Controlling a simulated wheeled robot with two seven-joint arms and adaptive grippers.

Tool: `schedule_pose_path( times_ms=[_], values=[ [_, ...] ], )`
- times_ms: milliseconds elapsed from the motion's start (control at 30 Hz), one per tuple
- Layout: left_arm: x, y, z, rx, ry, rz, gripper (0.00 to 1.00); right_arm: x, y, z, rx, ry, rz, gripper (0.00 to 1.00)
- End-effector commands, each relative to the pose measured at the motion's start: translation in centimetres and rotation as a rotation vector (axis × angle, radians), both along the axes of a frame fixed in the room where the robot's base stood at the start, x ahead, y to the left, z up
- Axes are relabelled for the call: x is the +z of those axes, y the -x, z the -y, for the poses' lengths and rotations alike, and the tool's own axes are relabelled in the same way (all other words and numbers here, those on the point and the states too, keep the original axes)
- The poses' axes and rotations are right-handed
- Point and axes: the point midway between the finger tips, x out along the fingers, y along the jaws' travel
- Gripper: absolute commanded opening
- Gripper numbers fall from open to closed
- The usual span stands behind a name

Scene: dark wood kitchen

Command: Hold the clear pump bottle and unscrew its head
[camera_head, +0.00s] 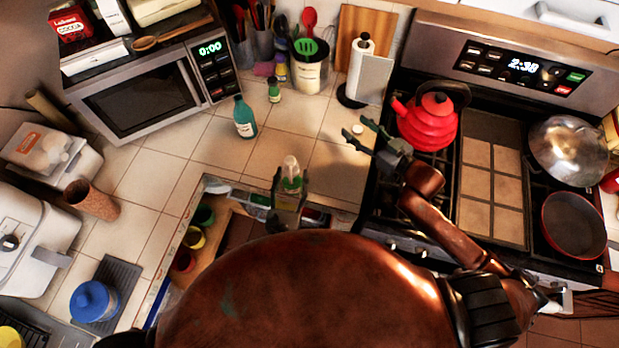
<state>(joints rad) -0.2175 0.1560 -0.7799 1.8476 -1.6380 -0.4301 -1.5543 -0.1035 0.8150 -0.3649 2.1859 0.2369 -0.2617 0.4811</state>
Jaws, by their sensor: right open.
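The clear pump bottle (291,170) stands upright above the counter's front edge, with a pale top and some green low down. My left gripper (288,196) is around its lower part and looks shut on it, hiding that part. I cannot tell whether the pale top is the pump head or a bare neck. My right gripper (361,138) is open, to the right of the bottle and apart from it, near the stove's left edge. A small pale item (351,134) shows by its fingertips; I cannot tell what it is or whether they touch.
A teal bottle (244,118) and a small green bottle (273,91) stand on the tiled counter behind. A red kettle (428,122) on the stove is close to my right gripper. An open drawer (214,189) lies below left. The counter between the bottles and stove is mostly clear.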

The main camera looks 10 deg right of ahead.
Motion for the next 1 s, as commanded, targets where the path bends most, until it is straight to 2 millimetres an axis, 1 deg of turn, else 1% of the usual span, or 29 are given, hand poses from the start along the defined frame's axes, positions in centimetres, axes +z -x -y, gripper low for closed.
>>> schedule_pose_path(
  times_ms=[33, 100, 167, 200, 300, 333, 400, 500, 600, 667, 767, 1000],
  values=[
    [0.1, 0.0, 0.0, 0.0, 0.0, 0.001, 0.19, -0.9, 1.4, -2.4, 0.025, -0.025, -0.062, 0.49],
    [0.1, 0.0, 0.0, 0.0, 0.0, 0.001, 0.19, -1.5, 3.7, -5.7, 0.055, -0.033, -0.117, 0.49],
    [0.1, 0.0, 0.0, 0.0, 0.0, 0.001, 0.19, -1.7, 5.7, -8.2, 0.08, -0.024, -0.137, 0.49],
    [0.1, 0.0, 0.0, 0.0, 0.0, 0.001, 0.19, -1.6, 7.0, -9.8, 0.097, -0.013, -0.138, 0.49],
    [0.1, 0.0, 0.0, 0.0, 0.0, 0.001, 0.19, -1.0, 10.0, -13.0, 0.14, 0.019, -0.122, 0.49],
    [0.1, 0.0, 0.0, 0.0, 0.0, 0.001, 0.19, -0.8, 10.7, -13.8, 0.15, 0.029, -0.115, 0.49],
    [0.1, 0.0, 0.0, 0.0, 0.0, 0.001, 0.19, -0.3, 12.2, -15.3, 0.173, 0.048, -0.097, 0.49],
    [0.1, 0.0, 0.0, 0.0, 0.0, 0.001, 0.19, 0.2, 13.7, -16.7, 0.196, 0.068, -0.075, 0.49],
    [0.1, 0.0, 0.0, 0.0, 0.0, 0.001, 0.19, 0.5, 14.4, -17.4, 0.205, 0.078, -0.063, 0.49],
    [0.1, 0.0, 0.0, 0.0, 0.0, 0.001, 0.19, 0.5, 14.4, -17.6, 0.207, 0.081, -0.061, 0.49],
    [0.1, 0.0, 0.0, 0.0, 0.0, 0.001, 0.19, 0.4, 13.9, -18.0, 0.208, 0.081, -0.059, 0.49],
    [0.1, 0.0, 0.0, 0.0, 0.0, 0.001, 0.19, -0.2, 12.0, -19.7, 0.208, 0.081, -0.059, 0.49]
  ],
)
